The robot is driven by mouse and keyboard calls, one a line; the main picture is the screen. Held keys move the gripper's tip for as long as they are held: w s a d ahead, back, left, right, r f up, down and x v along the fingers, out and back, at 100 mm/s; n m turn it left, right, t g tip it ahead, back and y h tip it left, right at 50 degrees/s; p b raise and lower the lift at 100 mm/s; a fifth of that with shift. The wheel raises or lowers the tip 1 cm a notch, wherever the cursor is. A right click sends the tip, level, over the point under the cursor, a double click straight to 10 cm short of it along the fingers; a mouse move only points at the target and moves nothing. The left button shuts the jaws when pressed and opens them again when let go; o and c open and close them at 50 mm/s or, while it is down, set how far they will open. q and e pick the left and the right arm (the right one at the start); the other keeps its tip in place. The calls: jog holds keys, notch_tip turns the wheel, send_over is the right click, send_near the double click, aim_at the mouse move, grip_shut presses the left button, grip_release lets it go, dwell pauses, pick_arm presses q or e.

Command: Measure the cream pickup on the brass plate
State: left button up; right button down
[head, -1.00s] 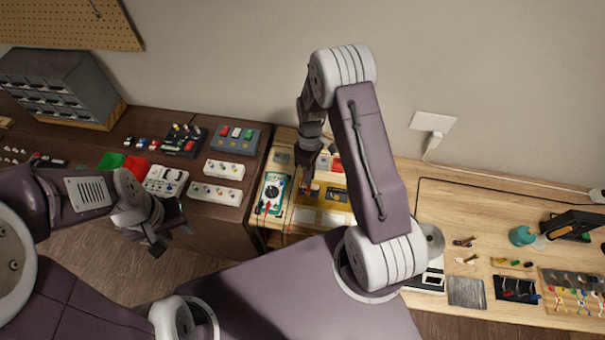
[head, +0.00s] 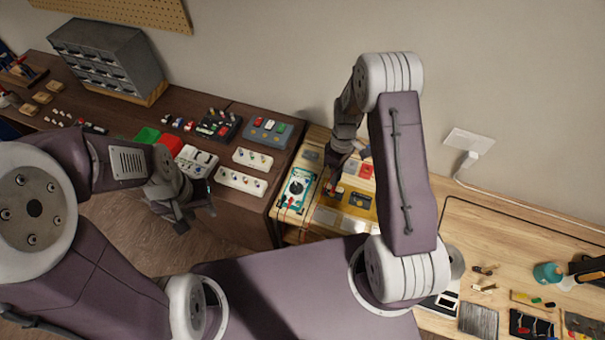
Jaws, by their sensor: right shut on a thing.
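A brass-yellow plate (head: 359,203) lies on the light wooden bench, partly hidden by my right arm. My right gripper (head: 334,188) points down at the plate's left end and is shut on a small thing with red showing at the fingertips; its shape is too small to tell. I cannot tell whether it touches the plate. A teal meter (head: 297,188) with a dark dial lies just left of the gripper. I cannot clearly pick out the cream pickup. My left gripper (head: 196,216) is empty, its fingers apart, in front of the dark bench.
A teal bottle (head: 547,273) and small tools are at far right.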

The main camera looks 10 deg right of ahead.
jog(key=p+v, duration=0.1)
jog(key=v, duration=0.1)
jog(key=p+v, duration=0.2)
jog(key=s+p+v, duration=0.1)
jog(key=p+v, duration=0.1)
jog(key=shift+a+r, duration=0.15)
jog(key=shift+a, duration=0.05)
